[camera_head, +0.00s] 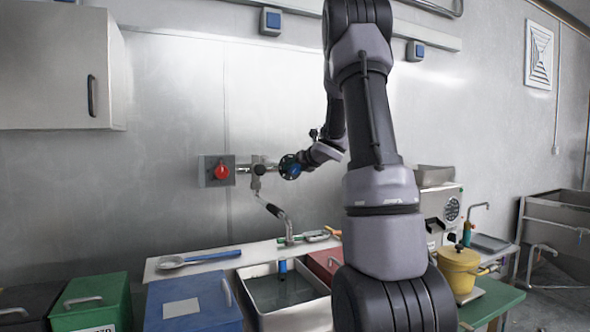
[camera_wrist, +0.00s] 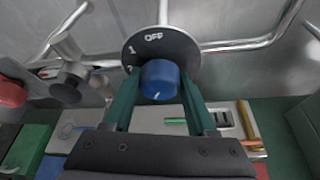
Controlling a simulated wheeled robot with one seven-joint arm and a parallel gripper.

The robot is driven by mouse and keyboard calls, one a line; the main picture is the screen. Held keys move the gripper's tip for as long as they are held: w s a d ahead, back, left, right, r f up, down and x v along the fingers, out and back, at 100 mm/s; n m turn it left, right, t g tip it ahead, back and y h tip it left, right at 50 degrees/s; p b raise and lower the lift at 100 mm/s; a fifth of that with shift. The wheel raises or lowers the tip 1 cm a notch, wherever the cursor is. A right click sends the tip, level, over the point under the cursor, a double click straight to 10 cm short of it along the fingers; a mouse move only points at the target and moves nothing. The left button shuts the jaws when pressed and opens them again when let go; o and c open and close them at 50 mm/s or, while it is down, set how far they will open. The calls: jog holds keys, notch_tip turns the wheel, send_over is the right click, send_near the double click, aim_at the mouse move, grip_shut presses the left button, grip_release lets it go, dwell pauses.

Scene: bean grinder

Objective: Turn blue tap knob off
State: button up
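The blue tap knob (camera_wrist: 159,80) sits on a round black dial (camera_wrist: 148,49) with white marks. "OFF" is at the dial's top, a "1" at its upper left and another mark below that. A short white line shows at the knob's lower front edge. My gripper (camera_wrist: 160,88) has its two green fingers either side of the knob, with a slim gap seen by each; contact at the tips is unclear. In the head view the dial (camera_head: 287,166) is on the wall pipe, and my gripper (camera_head: 299,164) reaches it from the right. The knob is mostly hidden there.
A red knob (camera_head: 221,172) is on a wall box left of the tap. The bent spout (camera_head: 273,209) hangs over a metal sink (camera_head: 282,292). A ladle (camera_head: 172,262) lies on the shelf. A yellow pot (camera_head: 458,268) stands on the right.

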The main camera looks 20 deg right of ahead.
jog(key=c, duration=0.5)
